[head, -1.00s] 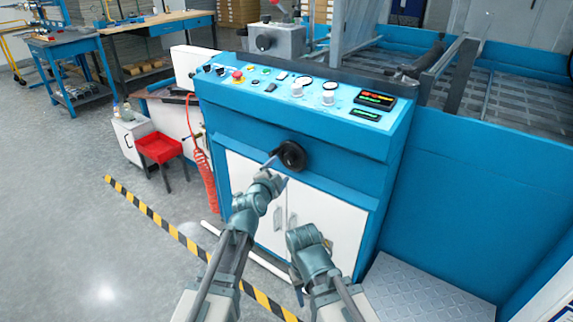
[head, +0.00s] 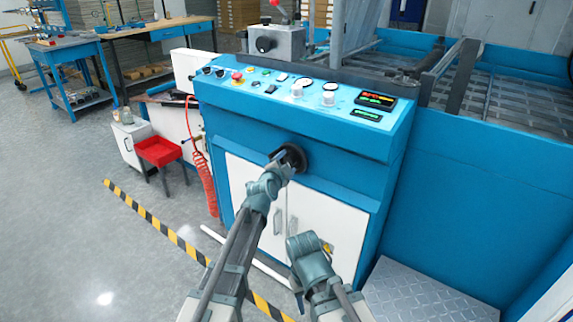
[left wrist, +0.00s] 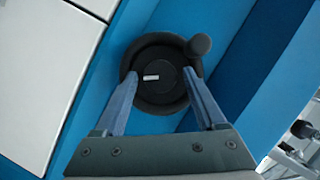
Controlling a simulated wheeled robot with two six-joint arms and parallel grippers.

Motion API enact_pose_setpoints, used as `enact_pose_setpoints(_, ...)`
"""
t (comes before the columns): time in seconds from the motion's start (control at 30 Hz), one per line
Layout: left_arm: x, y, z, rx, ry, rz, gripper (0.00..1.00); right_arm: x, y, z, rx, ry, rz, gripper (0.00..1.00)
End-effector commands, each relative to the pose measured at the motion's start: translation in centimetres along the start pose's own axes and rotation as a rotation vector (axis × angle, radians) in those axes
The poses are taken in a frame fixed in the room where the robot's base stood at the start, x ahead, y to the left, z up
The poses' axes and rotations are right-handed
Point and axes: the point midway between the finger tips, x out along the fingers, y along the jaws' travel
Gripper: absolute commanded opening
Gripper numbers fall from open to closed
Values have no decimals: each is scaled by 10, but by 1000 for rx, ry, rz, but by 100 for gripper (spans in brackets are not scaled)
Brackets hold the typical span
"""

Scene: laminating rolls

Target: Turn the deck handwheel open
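The black deck handwheel (head: 294,155) is mounted on the blue front of the machine, below the control panel. In the left wrist view the handwheel (left wrist: 150,80) shows as a round rim with a hub, a small pale mark and a knob (left wrist: 198,46) at its upper right. My left gripper (head: 280,160) is at the wheel, and its two fingers (left wrist: 158,88) are spread apart over opposite sides of the rim. Whether they touch the rim I cannot tell. My right gripper (head: 299,288) hangs low before the white cabinet doors, its fingers hardly visible.
The control panel (head: 290,92) with buttons, dials and displays lies above the wheel. White cabinet doors (head: 330,210) are below it. A red stool (head: 158,151) and a coiled red hose (head: 204,175) stand to the left. A metal tread plate (head: 425,297) lies at lower right.

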Motion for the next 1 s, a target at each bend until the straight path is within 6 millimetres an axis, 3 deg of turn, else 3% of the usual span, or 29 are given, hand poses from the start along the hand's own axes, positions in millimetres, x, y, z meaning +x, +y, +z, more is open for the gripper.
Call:
enact_pose_setpoints(0.03, 0, 0, 0, 0, 0, 0, 61, 0, 0, 0, 0, 0, 0, 50)
enact_pose_setpoints(0.3, 0, 0, 0, 0, 0, 0, 13, 0, 0, 0, 0, 0, 0, 50)
enact_pose_setpoints(0.4, 0, 0, 0, 0, 0, 1, 0, 0, 0, 0, 0, 0, 0, 50)
enact_pose_setpoints(0.73, 0, -2, 0, -59, 0, 24, 0, -6, 0, 0, 0, 0, -1, 50)
enact_pose_setpoints(1.0, 0, -4, 0, -249, 0, 103, 0, -20, 2, 1, 1, 0, -3, 50)
